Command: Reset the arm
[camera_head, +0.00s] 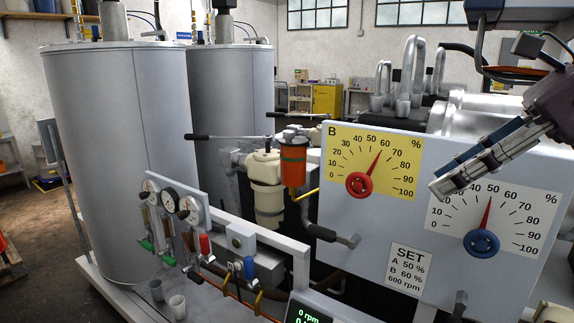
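My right gripper (436,181) comes in from the right edge, in front of the grey machine panel (345,225), its fingers pointing down and left. It overlaps the upper left of the white dial plate. The fingers look close together, but from this side the gap between them cannot be judged. No object shows in it. Part of my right arm (556,100) is at the right edge. My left arm and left gripper are not in view.
The yellow B dial's red knob (359,184) points near 60; the white dial's blue knob (482,242) points near 50. A SET sign (406,269) sits below. Metal loops (411,68) rise behind the panel. Tall grey drums (115,160) and gauges (170,201) stand left.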

